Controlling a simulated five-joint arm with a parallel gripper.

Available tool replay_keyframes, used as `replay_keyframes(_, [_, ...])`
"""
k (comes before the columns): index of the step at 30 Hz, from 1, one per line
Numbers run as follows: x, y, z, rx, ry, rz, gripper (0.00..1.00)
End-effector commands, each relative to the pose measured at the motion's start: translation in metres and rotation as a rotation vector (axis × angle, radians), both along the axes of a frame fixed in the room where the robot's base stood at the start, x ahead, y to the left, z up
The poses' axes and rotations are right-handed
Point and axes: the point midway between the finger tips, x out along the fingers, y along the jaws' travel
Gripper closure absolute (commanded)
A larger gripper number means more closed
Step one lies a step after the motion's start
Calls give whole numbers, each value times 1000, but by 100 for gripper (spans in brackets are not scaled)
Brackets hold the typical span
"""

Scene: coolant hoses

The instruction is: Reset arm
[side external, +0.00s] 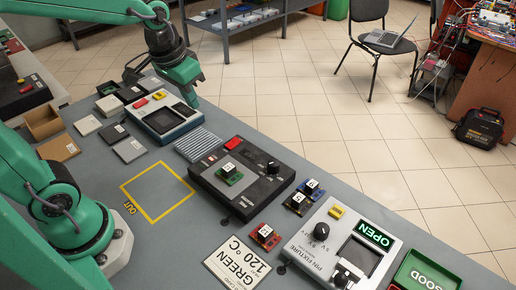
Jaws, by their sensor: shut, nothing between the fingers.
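My gripper (186,88) is at the end of my green arm, at the top left of the side external view. It is shut with nothing visible between its fingers. It hangs pointing down above the far part of the grey bench (232,110), just over the right side of a device with a dark screen (163,119). From this angle I cannot tell its exact height.
A black fixture (208,177) holds a green board (230,174). Small blue and red boards (265,236) lie nearby. A white pin fixture (318,257) shows OPEN beside a green GOOD tray (428,272). The yellow OUT square (150,190) is empty. Several flat tiles (130,150) lie left.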

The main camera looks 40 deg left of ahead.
Motion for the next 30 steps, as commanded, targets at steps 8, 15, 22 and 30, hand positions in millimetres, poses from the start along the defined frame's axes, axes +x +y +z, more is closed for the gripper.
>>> replay_keyframes(8, [-42, 1, 20, 0, -100, 0, 100])
replay_keyframes(15, [-75, 2, 26, 1, -179, 1, 100])
replay_keyframes(22, [-95, 3, 26, 2, -229, 1, 100])
replay_keyframes(30, [-99, 3, 25, 2, -239, 1, 100])
